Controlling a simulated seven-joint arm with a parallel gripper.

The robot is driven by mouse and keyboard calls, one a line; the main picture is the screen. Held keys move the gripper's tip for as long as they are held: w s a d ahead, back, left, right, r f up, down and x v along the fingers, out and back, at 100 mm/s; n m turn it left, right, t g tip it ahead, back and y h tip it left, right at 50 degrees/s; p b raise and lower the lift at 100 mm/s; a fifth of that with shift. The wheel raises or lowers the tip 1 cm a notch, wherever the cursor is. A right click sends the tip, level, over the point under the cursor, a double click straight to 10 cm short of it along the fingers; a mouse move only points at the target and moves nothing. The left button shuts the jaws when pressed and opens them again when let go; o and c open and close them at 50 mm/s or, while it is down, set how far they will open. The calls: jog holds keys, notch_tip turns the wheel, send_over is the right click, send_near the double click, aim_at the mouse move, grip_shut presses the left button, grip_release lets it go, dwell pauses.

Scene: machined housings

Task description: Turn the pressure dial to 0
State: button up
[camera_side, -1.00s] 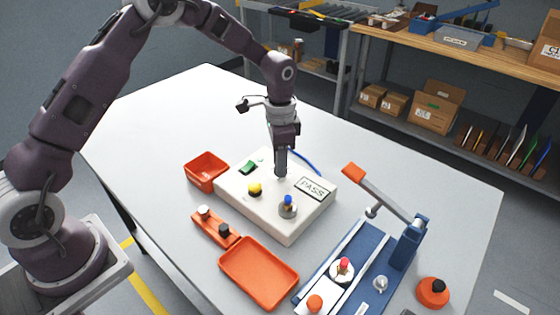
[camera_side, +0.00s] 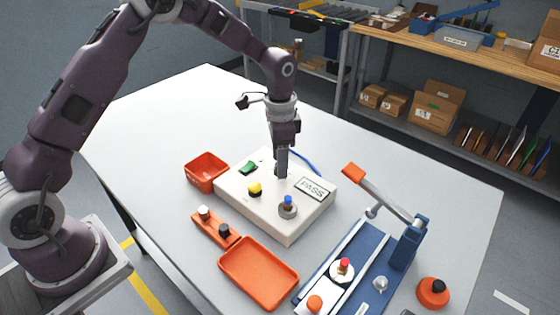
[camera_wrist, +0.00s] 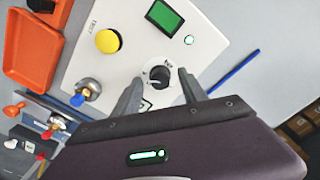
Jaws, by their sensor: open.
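The pressure dial (camera_wrist: 158,76) is a black knob on a round white plate, set in the white test box (camera_wrist: 75,65). In the wrist view it lies between the two fingertips of my gripper (camera_wrist: 159,80), which is open with a finger on either side. I cannot tell whether either finger touches the knob, and I cannot read its setting. In the side view my gripper (camera_side: 281,172) points straight down at the box (camera_side: 262,221) and hides most of the dial.
The table's back left is clear.

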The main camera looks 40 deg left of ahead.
notch_tip(320, 180, up, 7)
jog(key=shift+f, duration=0.15)
jog(key=s+a+r+n+t, duration=0.1)
jog(key=s+r+n+t, duration=0.2)
jog(key=s+r, duration=1.15)
jog(key=s+n+t, duration=0.2)
jog(key=s+n, duration=0.2)
jog(key=s, duration=1.2)
jog(key=shift+s+r+n+t, duration=0.3)
jog(key=shift+s+r+n, duration=0.05)
jog(key=shift+s+n, duration=0.05)
